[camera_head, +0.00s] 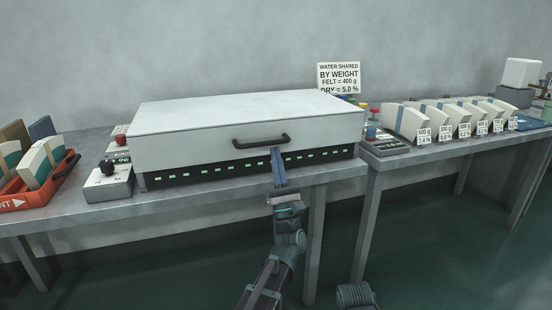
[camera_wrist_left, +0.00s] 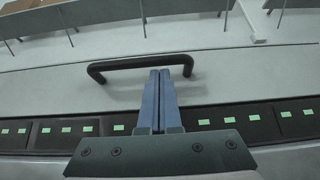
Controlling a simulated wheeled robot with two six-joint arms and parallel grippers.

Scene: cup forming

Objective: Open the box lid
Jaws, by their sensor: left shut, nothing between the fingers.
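The box is a wide, low machine with a pale grey lid (camera_head: 245,112) that is down over a dark base (camera_head: 210,171) with a row of green lights. A black bar handle (camera_head: 262,141) is fixed to the lid's front face. My left gripper (camera_head: 276,151) is shut and empty, with its blue fingers pointing up at the lid's front just below the handle. In the left wrist view the shut fingertips (camera_wrist_left: 160,72) overlap the underside of the handle (camera_wrist_left: 140,63), right of its middle. I cannot tell whether they touch it. My right gripper is not in view.
The grey table (camera_head: 60,221) carries a control box with a black knob (camera_head: 108,182) at left and an orange tray (camera_head: 42,199) of blocks. At right are another control box (camera_head: 386,146) and several labelled pale blocks (camera_head: 407,122). A sign (camera_head: 339,77) stands behind.

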